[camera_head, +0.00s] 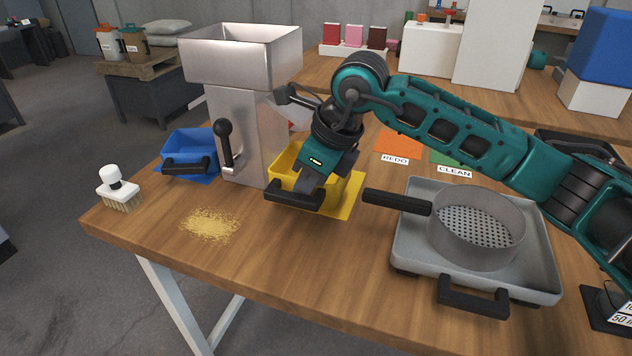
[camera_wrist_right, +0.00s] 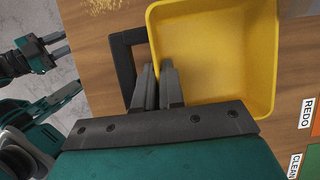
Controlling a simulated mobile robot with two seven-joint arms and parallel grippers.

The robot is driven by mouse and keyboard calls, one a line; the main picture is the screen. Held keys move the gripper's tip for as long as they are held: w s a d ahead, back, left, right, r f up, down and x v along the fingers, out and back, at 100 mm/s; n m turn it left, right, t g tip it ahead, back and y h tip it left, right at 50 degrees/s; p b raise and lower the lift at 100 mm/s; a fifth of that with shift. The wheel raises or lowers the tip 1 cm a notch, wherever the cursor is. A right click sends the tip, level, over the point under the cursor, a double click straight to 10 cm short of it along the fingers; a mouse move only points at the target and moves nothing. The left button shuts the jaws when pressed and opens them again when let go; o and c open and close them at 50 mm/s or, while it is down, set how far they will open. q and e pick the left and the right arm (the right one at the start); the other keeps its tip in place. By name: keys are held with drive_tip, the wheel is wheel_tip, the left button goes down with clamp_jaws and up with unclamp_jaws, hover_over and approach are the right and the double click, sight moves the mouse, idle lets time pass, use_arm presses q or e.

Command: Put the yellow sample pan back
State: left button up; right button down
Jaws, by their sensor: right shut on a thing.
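The yellow sample pan (camera_head: 283,163) is over the yellow mat (camera_head: 350,197), beside the grey metal hopper machine (camera_head: 236,105). The mat shows to the pan's right; I cannot tell whether the pan touches it.
A blue pan (camera_head: 190,150) is left of the machine. Spilled yellow grain (camera_head: 210,224) and a white brush (camera_head: 118,188) lie near the table's left end. A sieve (camera_head: 475,230) sits in a grey tray (camera_head: 535,270) at right. REDO (camera_head: 398,146) and CLEAN (camera_head: 452,160) mats lie behind.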

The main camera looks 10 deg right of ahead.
drive_tip(key=w+d, duration=0.1)
drive_tip(key=w, duration=0.1)
drive_tip(key=w+d, duration=0.1)
drive_tip(key=w, duration=0.1)
drive_tip(key=shift+d, duration=0.3)
wheel_tip(320, 180, down, 3)
drive_tip(key=shift+s+f, duration=0.1)
drive_tip(key=shift+f, duration=0.2)
use_arm(q)
drive_tip(key=shift+w+d+r, duration=0.1)
drive_tip(key=shift+w+r, duration=0.05)
drive_tip(key=shift+w, duration=0.05)
use_arm(e)
drive_tip(key=c, duration=1.2)
unclamp_jaws()
drive_tip(key=shift+c, duration=0.2)
use_arm(q)
drive_tip(key=shift+s, duration=0.1)
